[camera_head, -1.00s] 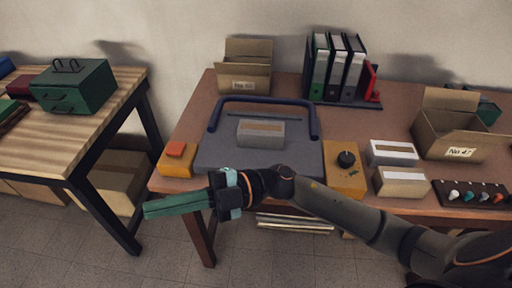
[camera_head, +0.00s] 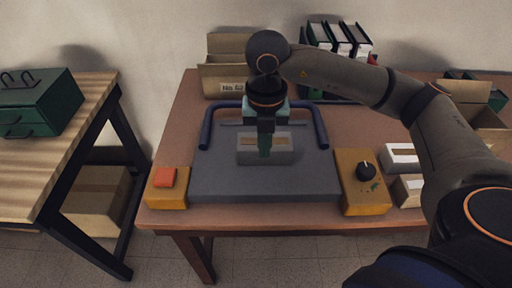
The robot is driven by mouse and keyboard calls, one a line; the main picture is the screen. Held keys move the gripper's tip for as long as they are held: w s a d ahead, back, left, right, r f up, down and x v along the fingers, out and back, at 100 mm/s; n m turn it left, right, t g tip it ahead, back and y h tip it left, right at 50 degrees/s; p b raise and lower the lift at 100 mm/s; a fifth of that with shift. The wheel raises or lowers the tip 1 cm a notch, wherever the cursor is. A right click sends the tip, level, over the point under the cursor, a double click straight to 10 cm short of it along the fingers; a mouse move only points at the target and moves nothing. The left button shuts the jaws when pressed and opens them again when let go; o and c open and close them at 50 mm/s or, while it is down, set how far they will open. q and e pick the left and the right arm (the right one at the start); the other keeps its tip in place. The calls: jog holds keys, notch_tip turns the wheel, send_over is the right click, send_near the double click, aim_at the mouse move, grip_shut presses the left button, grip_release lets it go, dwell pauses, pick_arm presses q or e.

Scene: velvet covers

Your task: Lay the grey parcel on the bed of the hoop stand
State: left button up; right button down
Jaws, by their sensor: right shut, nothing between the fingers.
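The grey parcel (camera_head: 281,156), with a brown band on top, lies on the dark grey bed (camera_head: 225,182) of the hoop stand, near its back. The stand's blue hoop (camera_head: 207,125) rises around the back of the bed, behind the parcel. My right gripper (camera_head: 265,154) points down over the parcel, its green fingers shut and empty. The fingers cover the middle of the parcel; I cannot tell if they touch it. My left gripper is not in view.
An orange-buttoned yellow box (camera_head: 167,190) stands left of the bed, a yellow box with a black knob (camera_head: 359,190) right of it. Behind are an open carton (camera_head: 223,85) and binders (camera_head: 340,38). White-topped boxes (camera_head: 402,157) stand at right. A green case (camera_head: 40,103) sits on the left table.

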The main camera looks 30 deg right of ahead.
aim_at(263, 171)
jog(key=f, duration=1)
jog(key=shift+s, duration=0.3)
jog(key=shift+w+d+r, duration=0.15)
jog(key=shift+w+d, duration=0.15)
jog(key=shift+w, duration=0.3)
jog(key=shift+w+d+r, duration=0.1)
jog(key=shift+w+d, duration=0.2)
jog(key=shift+w, duration=0.25)
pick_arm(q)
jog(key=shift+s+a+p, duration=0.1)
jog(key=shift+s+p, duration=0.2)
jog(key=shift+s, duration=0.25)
pick_arm(e)
jog(key=shift+w+d, duration=0.4)
jog(key=shift+w, duration=0.25)
